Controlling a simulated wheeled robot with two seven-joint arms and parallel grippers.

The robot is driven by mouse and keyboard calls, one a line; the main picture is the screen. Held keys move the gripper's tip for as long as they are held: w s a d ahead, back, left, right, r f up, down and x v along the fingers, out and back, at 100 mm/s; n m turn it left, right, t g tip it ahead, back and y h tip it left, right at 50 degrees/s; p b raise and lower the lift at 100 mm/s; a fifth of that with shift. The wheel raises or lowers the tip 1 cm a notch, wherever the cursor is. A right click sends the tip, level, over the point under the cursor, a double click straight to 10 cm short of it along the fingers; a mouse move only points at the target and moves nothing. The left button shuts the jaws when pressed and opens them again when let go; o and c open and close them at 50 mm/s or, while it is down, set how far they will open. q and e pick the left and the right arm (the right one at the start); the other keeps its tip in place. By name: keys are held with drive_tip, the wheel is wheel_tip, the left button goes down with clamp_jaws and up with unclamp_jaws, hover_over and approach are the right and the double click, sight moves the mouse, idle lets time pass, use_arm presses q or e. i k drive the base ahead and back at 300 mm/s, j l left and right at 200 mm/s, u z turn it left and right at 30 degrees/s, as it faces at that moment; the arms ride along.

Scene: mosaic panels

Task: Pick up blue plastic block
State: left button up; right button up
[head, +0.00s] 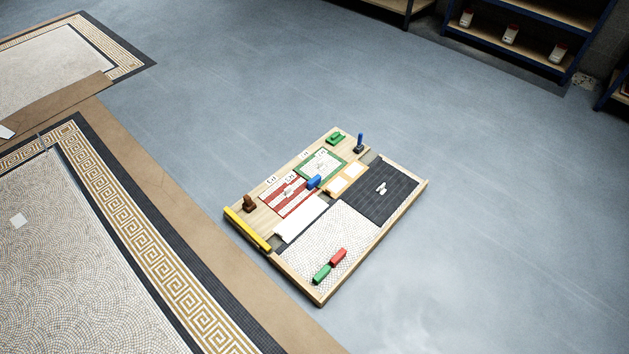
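A small blue plastic block (314,182) lies on the wooden board (325,301) on the floor, near the board's middle. It sits at the meeting of the green-framed panel (322,167) and the red-striped panel (290,192). Another blue piece (359,142) stands upright on a dark base at the board's far corner. Neither of my grippers shows in the head view, so nothing is seen touching the block.
A red block (338,256) and a green block (321,274) lie on the board's near part. A yellow bar (248,230) lies along its left edge. Mosaic panels (100,240) cover the left floor. Shelves (520,42) stand at the back right. Grey floor surrounds the board's right side.

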sight(313, 182)
drive_tip(key=i+j+u, duration=0.2)
drive_tip(key=j, duration=0.3)
drive_tip(key=i+j+u, duration=0.25)
drive_tip(key=j, duration=0.2)
drive_tip(key=i+j+u, duration=0.2)
drive_tip(key=i+j, duration=0.15)
drive_tip(key=i+j+u, duration=0.25)
drive_tip(key=i, duration=0.35)
drive_tip(key=i+j+u, duration=0.25)
drive_tip(key=i, duration=0.4)
drive_tip(key=i+j+u, duration=0.3)
drive_tip(key=i, duration=0.35)
drive_tip(key=i+l+z, duration=0.15)
drive_tip(key=i+z, duration=0.8)
drive_tip(key=i+j+z, duration=0.3)
drive_tip(key=i+z, duration=0.15)
drive_tip(key=i+l+z, duration=0.15)
drive_tip(key=z, duration=0.3)
drive_tip(key=i+z, duration=0.2)
drive_tip(key=z, duration=0.3)
drive_tip(key=i+z, duration=0.2)
drive_tip(key=z, duration=0.25)
drive_tip(key=i+z, duration=0.2)
drive_tip(key=z, duration=0.3)
drive_tip(key=i+j+z, duration=0.2)
drive_tip(key=z, duration=0.25)
drive_tip(key=i+j+z, duration=0.15)
drive_tip(key=z, duration=0.3)
